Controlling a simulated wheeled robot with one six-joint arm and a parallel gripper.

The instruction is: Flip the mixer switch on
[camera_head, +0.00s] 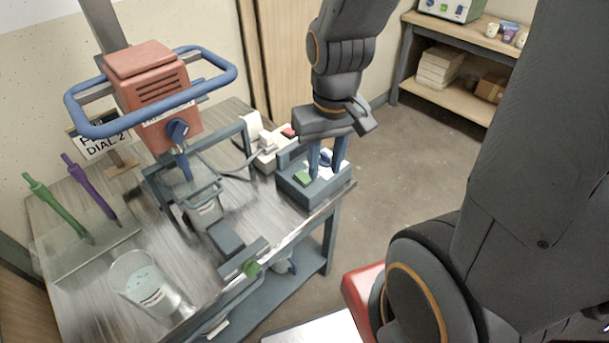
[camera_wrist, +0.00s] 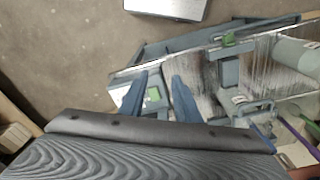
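The mixer (camera_head: 153,85) has a red motor head with a blue loop handle and a blue knob (camera_head: 178,130) on its front. It stands over a bucket (camera_head: 204,213). A blue-grey box (camera_head: 320,193) with a green button (camera_head: 302,177) sits at the bench's right end; the green button also shows in the wrist view (camera_wrist: 153,94). My gripper (camera_head: 327,168) points down over this box. Its two blue fingers are apart with nothing held between them, and in the wrist view the green button shows between them. I cannot tell whether the fingertips touch the box.
A power strip (camera_head: 265,148) with a red switch (camera_head: 289,132) lies behind the box. A clear bucket (camera_head: 149,283) stands at the bench's front left. Green (camera_head: 58,208) and purple (camera_head: 90,188) paddles stand at left. Floor to the right is open.

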